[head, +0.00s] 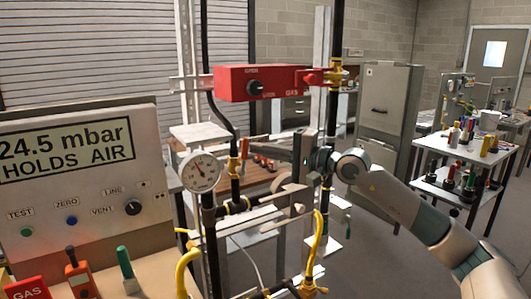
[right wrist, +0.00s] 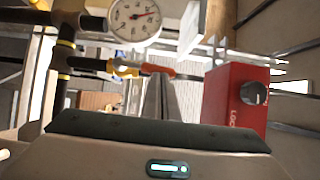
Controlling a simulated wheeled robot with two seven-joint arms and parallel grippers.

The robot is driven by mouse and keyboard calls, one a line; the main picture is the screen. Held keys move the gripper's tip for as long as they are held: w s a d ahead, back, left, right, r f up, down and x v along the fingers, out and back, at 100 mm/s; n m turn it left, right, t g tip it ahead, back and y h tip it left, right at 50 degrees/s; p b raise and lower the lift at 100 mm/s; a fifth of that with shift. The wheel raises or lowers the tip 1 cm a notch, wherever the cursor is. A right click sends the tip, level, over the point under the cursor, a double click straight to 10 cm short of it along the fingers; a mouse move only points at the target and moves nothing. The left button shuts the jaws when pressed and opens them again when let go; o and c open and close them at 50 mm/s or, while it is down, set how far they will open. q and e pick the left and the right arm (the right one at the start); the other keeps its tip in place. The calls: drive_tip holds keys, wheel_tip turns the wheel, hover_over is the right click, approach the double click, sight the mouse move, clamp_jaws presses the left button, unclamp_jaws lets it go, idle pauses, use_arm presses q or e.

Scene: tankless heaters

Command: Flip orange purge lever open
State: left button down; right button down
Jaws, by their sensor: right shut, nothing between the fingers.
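The orange purge lever (right wrist: 158,68) shows in the right wrist view on a yellow brass valve (right wrist: 126,69) set on a dark pipe. In the head view the valve (head: 234,166) stands just right of the round pressure gauge (head: 200,172), and the lever (head: 245,147) is small and partly hard to make out there. My left gripper is not in view.
A red gas box (head: 250,83) with a black knob hangs above the valve. A test panel (head: 75,190) stands at the left. Yellow hoses (head: 316,240) are below.

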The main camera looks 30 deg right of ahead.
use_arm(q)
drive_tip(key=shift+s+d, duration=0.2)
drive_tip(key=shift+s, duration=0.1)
use_arm(e)
drive_tip(key=shift+a+n, duration=0.25)
drive_tip(key=shift+n, duration=0.05)
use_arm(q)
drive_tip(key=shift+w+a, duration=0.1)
